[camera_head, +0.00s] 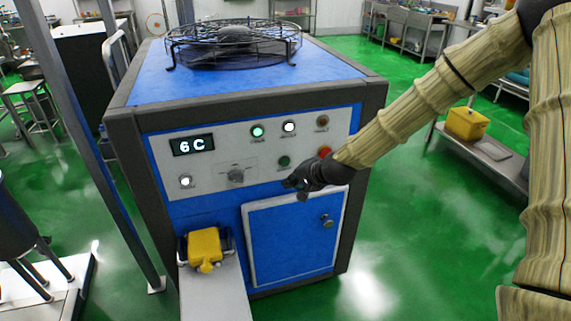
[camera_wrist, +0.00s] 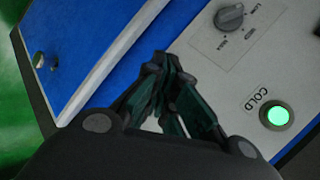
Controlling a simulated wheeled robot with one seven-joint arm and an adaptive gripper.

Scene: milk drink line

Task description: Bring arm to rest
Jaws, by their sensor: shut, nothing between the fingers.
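My gripper (camera_head: 292,183) is at the end of my arm, in front of the control panel of a blue and grey machine (camera_head: 225,95). In the wrist view my gripper (camera_wrist: 165,62) has its fingertips together with nothing between them. The panel's dark rotary knob (camera_head: 236,175) is left of the fingers in the head view and shows at the top of the wrist view (camera_wrist: 230,17). A lit green button (camera_wrist: 277,115) marked COLD is at the right in the wrist view. I cannot tell whether the fingers touch the panel.
The display (camera_head: 192,145) reads 6 C. A blue door (camera_head: 290,240) is below the panel. A yellow part (camera_head: 205,245) sits at the lower left above a grey chute (camera_head: 215,292). A yellow box (camera_head: 466,124) lies on a bench at right. Green floor (camera_head: 410,220) is clear right of the machine.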

